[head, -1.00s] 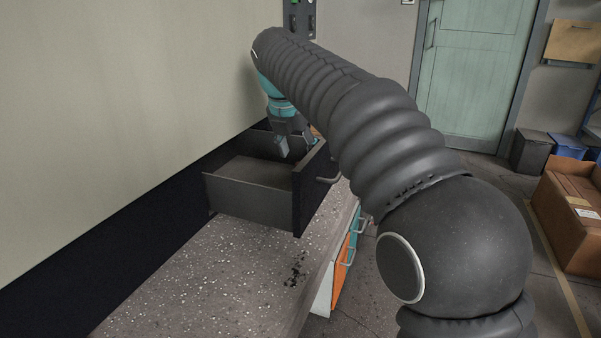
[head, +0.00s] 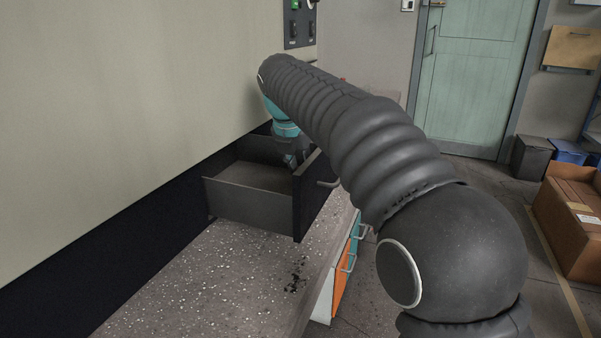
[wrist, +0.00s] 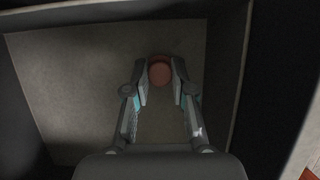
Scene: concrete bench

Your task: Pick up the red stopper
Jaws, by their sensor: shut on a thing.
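The red stopper (wrist: 160,72) shows in the wrist view as a small round reddish-brown piece between the tips of my gripper (wrist: 160,84). The fingers are closed on it from both sides. It is inside an open drawer, over the grey drawer floor (wrist: 70,90). In the head view my gripper (head: 290,160) reaches down into the dark drawer (head: 250,207), and the stopper is hidden there by the drawer and my arm.
Drawer walls stand close around my gripper, with the front panel (head: 313,195) and its handle (head: 328,183) on the right. A wall panel with switches (head: 299,22) is above.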

